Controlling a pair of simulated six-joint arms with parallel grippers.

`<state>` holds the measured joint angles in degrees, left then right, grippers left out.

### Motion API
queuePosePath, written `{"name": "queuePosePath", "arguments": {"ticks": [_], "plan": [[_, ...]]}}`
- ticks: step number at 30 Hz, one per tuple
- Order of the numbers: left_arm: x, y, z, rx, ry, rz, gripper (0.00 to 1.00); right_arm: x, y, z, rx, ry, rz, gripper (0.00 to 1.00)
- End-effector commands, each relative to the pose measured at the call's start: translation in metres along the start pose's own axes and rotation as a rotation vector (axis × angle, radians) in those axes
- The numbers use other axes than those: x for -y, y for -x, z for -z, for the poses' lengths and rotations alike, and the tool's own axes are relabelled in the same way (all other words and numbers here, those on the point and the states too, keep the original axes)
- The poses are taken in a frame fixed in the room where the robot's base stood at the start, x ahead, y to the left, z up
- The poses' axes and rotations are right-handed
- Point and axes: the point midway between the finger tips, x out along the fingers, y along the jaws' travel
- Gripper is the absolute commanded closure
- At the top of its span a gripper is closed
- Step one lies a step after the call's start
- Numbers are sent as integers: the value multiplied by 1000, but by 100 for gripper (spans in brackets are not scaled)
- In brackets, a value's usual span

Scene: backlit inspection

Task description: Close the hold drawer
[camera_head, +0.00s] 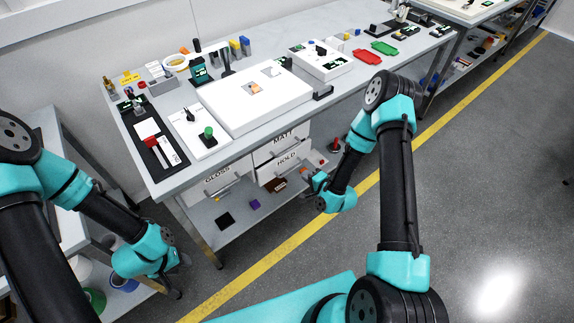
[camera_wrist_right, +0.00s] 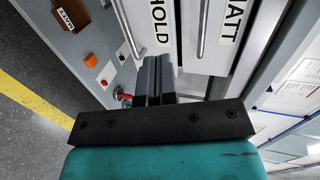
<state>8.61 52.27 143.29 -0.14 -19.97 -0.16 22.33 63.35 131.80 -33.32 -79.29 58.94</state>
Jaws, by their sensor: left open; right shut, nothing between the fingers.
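The hold drawer (camera_head: 272,172), a white front labelled HOLD with a bar handle, is in the cabinet under the bench, below the MATT drawer (camera_head: 268,152). How far it stands out is hard to tell. In the right wrist view the HOLD front (camera_wrist_right: 158,40) is close ahead. My right gripper (camera_wrist_right: 154,72) is shut and empty, its fingertips just in front of that face; contact cannot be told. In the head view the right gripper (camera_head: 312,178) is beside the drawer's right end. My left gripper (camera_head: 180,270) is open, low at the left, far from the drawer.
The GLOSS drawer (camera_head: 217,174) is left of the hold drawer. Small blocks and a dark square lie on the bench's lower shelf (camera_head: 222,237). A white panel (camera_head: 240,104) and tools cover the benchtop. The floor right of the yellow line is clear.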

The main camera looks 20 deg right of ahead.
Motion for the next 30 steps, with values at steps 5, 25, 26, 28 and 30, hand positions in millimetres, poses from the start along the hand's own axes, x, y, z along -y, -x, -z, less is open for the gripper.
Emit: {"name": "queuePosePath", "arguments": {"ticks": [5,25,26,28,30], "plan": [[0,0,0,0,0,0,56,-25,2,-17,-8,-15,178,100],[0,0,0,0,0,0,56,-32,3,-26,-27,-31,301,100],[0,0,0,0,0,0,56,-32,1,-26,-26,-31,301,100],[0,0,0,0,0,0,56,-30,-5,-26,-25,-29,303,100],[0,0,0,0,0,0,56,-27,-12,-26,-26,-30,303,100]]}}
